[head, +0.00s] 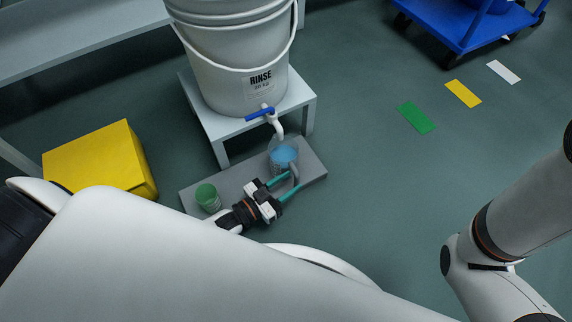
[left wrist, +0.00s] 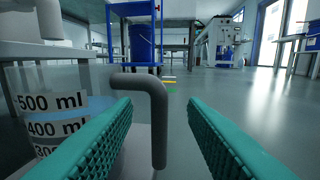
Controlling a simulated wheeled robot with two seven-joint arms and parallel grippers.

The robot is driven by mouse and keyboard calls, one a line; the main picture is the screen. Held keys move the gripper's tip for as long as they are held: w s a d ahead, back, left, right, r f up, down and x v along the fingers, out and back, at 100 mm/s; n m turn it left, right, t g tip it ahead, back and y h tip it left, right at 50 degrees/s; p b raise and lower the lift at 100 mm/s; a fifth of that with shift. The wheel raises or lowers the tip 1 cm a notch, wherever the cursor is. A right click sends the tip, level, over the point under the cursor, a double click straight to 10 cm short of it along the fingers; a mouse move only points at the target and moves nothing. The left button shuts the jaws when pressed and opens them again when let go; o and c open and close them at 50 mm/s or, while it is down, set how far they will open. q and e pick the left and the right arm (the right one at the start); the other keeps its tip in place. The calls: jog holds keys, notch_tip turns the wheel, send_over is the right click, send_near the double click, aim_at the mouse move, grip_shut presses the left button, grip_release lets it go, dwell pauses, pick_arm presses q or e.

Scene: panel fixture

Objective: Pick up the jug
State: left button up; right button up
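The jug (head: 283,152) is clear with blue liquid in it and stands on a low grey platform under the tap of a white bucket. In the left wrist view, its marked wall (left wrist: 55,125) shows at the left and its grey handle (left wrist: 157,100) stands between the fingers. My left gripper (head: 286,187) is open, its two teal fingers on either side of the handle. In the left wrist view, gaps show between the handle and both fingers of the gripper (left wrist: 160,130). My right gripper is not in view; only part of my right arm shows.
A white bucket (head: 235,70) marked RINSE stands on a small table (head: 215,125), its blue-handled tap (head: 262,112) above the jug. A green cup (head: 208,197) stands on the grey platform (head: 313,170). A yellow box (head: 100,160) is at the left.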

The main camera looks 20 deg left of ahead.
aim_at(295, 179)
pick_arm(q)
jog(key=b+x, duration=0.3)
jog(key=x, duration=0.2)
jog(key=shift+f+b, duration=0.2)
jog(key=shift+b, duration=0.15)
jog(key=shift+r, duration=0.1)
jog(key=shift+c, duration=0.2)
grip_shut()
jog(key=shift+w+r, duration=0.1)
